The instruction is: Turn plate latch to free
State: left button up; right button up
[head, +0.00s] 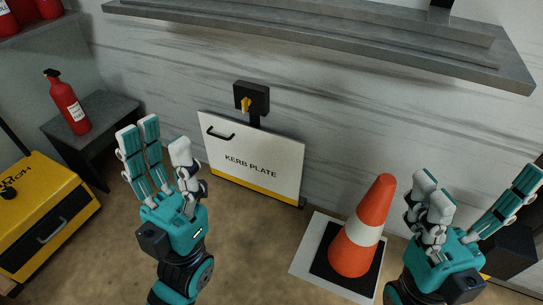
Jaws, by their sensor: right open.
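The white kerb plate (275,152) stands against the marbled wall, with a black handle (221,132) at its upper left and a yellow stripe along its bottom. Above its top edge is a black latch box (259,92) with a small yellow latch knob (246,104). My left gripper (160,148) is in front of and left of the plate, fingers up and spread, open and empty. My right gripper (475,198) is at the lower right, beyond the cone, open and empty. Neither gripper touches the latch or the plate.
An orange and white cone (363,222) stands on a pale sheet (305,259) between the plate and my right gripper. A grey shelf (330,40) overhangs above. At left are a red extinguisher (68,103) on a dark stand (104,112) and a yellow box (47,188).

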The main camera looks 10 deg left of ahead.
aim_at(245, 103)
jog(key=i+j+u, duration=0.15)
jog(key=j+u, duration=0.2)
jog(key=i+j+u, duration=0.15)
jog(key=u, duration=0.25)
jog(key=i+j+u, duration=0.35)
jog(key=k, duration=0.1)
